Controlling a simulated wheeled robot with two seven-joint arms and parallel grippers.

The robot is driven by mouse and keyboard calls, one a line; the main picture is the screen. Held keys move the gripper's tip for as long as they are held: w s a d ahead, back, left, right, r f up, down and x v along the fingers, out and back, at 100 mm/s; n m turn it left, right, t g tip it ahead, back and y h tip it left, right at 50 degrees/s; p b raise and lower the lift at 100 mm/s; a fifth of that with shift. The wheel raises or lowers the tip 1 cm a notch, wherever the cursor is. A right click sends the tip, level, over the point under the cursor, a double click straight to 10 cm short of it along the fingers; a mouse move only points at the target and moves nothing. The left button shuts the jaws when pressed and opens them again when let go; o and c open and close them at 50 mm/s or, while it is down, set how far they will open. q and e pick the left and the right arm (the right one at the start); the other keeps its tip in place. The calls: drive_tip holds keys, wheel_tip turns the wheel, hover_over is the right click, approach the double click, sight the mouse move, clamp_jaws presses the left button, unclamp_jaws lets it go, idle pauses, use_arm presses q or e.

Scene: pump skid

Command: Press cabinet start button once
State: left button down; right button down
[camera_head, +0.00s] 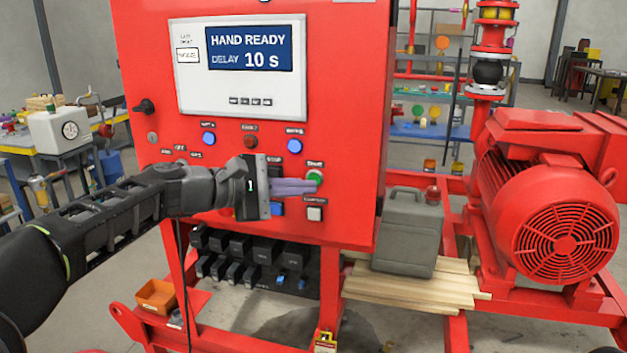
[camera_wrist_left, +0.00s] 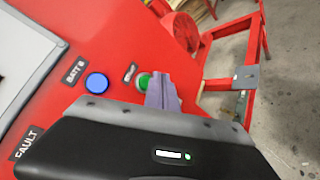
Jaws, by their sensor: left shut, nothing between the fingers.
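The red control cabinet (camera_head: 345,100) carries a screen (camera_head: 248,48) reading "HAND READY, DELAY 10 s". The green start button (camera_head: 315,176) sits at the right of the cabinet front, under a small label. My left gripper (camera_head: 316,187) is shut and empty, its purple-grey fingers pointing right with the tips at the green button's lower edge. In the left wrist view the fingers (camera_wrist_left: 162,95) overlap part of the green button (camera_wrist_left: 143,82). I cannot tell whether the tips touch it. My right gripper is in neither view.
A grey jerrycan (camera_head: 408,232) stands on planks right of the cabinet, beside a red motor (camera_head: 550,215). An orange bin (camera_head: 157,296) sits low left.

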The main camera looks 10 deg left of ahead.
use_arm(q)
drive_tip(key=shift+w, duration=0.1)
drive_tip(key=shift+w, duration=0.35)
drive_tip(key=shift+w+p, duration=0.4)
drive_tip(key=shift+p, duration=0.05)
idle(0.6)
drive_tip(key=shift+s, duration=0.15)
drive_tip(key=shift+s+b, duration=0.6)
drive_tip(key=shift+s, duration=0.1)
drive_tip(key=shift+s, duration=0.15)
